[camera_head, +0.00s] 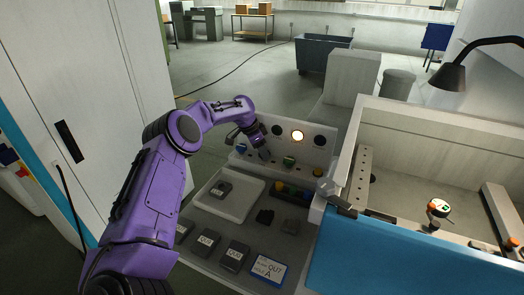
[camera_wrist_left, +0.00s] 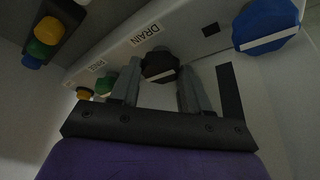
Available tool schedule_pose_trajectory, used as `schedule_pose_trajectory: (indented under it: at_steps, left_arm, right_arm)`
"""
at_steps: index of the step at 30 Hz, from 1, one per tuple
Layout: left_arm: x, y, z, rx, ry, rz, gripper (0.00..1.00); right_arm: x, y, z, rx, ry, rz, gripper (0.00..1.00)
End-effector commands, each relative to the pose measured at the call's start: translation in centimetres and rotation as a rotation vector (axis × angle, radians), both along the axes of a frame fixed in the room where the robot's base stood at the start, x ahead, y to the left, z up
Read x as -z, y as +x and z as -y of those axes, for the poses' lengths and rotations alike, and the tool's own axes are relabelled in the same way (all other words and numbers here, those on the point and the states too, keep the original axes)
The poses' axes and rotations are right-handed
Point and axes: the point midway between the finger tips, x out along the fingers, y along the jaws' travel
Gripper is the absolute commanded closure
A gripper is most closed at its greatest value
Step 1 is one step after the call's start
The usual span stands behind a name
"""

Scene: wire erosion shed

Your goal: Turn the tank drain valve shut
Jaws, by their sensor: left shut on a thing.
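The drain valve is a dark knob (camera_wrist_left: 160,65) with a pale bar across its face, beside a white DRAIN label (camera_wrist_left: 146,34) in the left wrist view. My left gripper (camera_wrist_left: 160,82) has a finger on each side of this knob and is shut on it. The bar lies slightly tilted in that view. In the head view my left gripper (camera_head: 262,150) reaches the upright valve panel (camera_head: 312,151), and the drain knob is mostly hidden there. My right gripper is not in view.
A blue knob (camera_wrist_left: 266,25) sits on one side of the drain knob, a green knob (camera_wrist_left: 105,84) and a yellow knob (camera_wrist_left: 84,93) on the other. A pale tray (camera_head: 205,210) and dark blocks lie in front. The blue-fronted tank (camera_head: 400,262) stands right.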

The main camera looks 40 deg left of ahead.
Motion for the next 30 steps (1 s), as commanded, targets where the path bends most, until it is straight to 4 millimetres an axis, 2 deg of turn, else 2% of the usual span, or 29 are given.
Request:
schedule_pose_trajectory:
  at_steps: [7, 8, 17, 20, 30]
  left_arm:
    - [0.1, 0.0, 0.1, 0.002, 0.000, -0.001, 0.84]
    - [0.1, 0.0, 0.1, 0.002, 0.000, -0.001, 0.44]
    - [-0.1, -0.1, 0.0, 0.000, 0.001, 0.000, 0.43]
    - [-0.9, -0.3, -0.2, -0.001, 0.001, 0.003, 0.43]
    - [-7.8, -2.8, -1.5, 0.000, 0.001, 0.002, 0.43]
  right_arm:
    - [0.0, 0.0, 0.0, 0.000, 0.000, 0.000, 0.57]
    - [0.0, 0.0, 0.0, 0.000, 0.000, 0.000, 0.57]
    - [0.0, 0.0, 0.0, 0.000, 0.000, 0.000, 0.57]
    - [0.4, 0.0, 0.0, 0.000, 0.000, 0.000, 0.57]
    - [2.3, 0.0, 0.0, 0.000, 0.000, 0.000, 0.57]
